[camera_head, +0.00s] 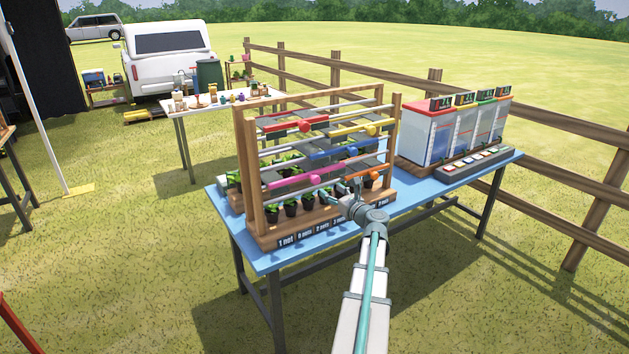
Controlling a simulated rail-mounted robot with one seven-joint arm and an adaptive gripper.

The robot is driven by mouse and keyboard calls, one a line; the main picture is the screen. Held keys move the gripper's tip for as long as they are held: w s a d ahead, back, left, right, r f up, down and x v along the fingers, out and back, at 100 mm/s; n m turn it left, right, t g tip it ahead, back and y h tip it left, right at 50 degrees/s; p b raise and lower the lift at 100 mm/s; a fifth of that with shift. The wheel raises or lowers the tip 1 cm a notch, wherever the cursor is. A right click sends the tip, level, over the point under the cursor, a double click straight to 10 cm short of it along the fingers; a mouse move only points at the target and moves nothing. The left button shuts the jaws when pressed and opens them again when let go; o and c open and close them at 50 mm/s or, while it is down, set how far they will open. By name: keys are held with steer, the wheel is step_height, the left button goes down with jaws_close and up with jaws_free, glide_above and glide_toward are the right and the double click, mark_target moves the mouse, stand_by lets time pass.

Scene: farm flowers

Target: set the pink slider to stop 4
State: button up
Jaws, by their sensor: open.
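The pink slider (293,179) is a long bar with a round knob, on a low rail of an upright wooden rack (246,185). It sits in the left to middle part of its rail. My gripper (348,190) is open in front of the rack, to the right of the pink slider and slightly lower in the picture. The gripper is small here, and I cannot tell whether it touches anything. The stop marks on the pink slider's rail are too small to read.
Red (293,126), yellow (359,130), blue (340,150) and orange (354,176) sliders share the rack, the orange one close to my gripper. Potted plants (291,208) stand low inside. The blue table (412,192) also holds a red-topped cabinet (436,132) at right.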

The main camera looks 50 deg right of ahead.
mark_target(317, 180)
steer(key=p+x, duration=0.2)
steer(key=x, duration=0.7)
steer(key=shift+w+d, duration=0.1)
steer(key=shift+w, duration=0.05)
steer(key=shift+w+d+f+p, duration=0.15)
steer(key=shift+w+p, duration=0.2)
steer(key=shift+w, duration=0.3)
jaws_close()
